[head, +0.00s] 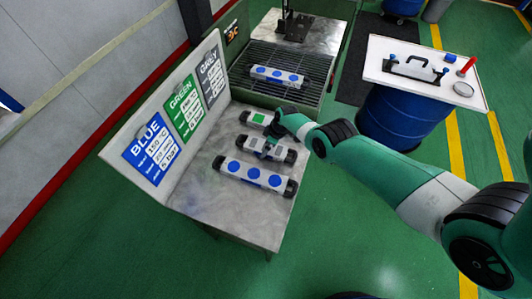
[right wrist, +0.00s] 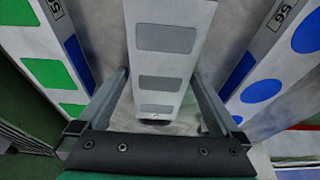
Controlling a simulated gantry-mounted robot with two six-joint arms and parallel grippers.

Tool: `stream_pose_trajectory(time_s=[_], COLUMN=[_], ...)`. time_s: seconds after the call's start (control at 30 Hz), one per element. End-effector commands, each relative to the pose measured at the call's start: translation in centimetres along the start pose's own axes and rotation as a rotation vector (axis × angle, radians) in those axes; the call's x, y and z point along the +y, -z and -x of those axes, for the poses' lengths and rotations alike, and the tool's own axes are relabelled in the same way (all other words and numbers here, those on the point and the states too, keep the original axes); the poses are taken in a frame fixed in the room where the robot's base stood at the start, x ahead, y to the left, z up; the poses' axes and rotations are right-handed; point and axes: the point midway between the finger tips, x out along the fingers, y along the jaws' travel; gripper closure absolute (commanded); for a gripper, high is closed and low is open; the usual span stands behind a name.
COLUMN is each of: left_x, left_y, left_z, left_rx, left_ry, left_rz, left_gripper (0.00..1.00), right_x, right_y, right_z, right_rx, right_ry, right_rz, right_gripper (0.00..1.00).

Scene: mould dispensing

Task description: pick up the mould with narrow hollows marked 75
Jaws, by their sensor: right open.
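Three white moulds with black ends lie on the metal table (head: 213,203). My right gripper (right wrist: 160,76) is open above the grey mould, one finger on each side. My left gripper is out of view.
A sign board with blue, green and grey panels (head: 182,105) stands along the table's left edge. Another blue-hollowed mould (head: 278,76) lies on the grate (head: 315,92) behind. A white board (head: 400,55) with tools rests on a blue drum (head: 385,115) at right.

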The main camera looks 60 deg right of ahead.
Motion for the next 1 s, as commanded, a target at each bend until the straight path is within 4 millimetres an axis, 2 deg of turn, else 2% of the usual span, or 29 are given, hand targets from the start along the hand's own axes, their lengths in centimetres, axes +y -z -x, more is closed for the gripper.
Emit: stream_pose_trajectory(time_s=[0.17,0.7,1.0], left_x=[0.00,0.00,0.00], left_y=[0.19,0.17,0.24], left_z=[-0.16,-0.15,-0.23], left_rx=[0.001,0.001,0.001], left_ry=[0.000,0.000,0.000], left_rz=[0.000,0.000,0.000], left_gripper=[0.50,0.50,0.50], right_x=[0.00,-0.01,0.05], right_y=[0.08,0.04,0.16], right_z=[0.21,0.18,0.33], right_rx=[0.000,0.000,0.002], right_ry=[0.000,0.000,-0.001], right_rz=[0.000,-0.001,0.000], right_gripper=[0.02,0.99,1.00])
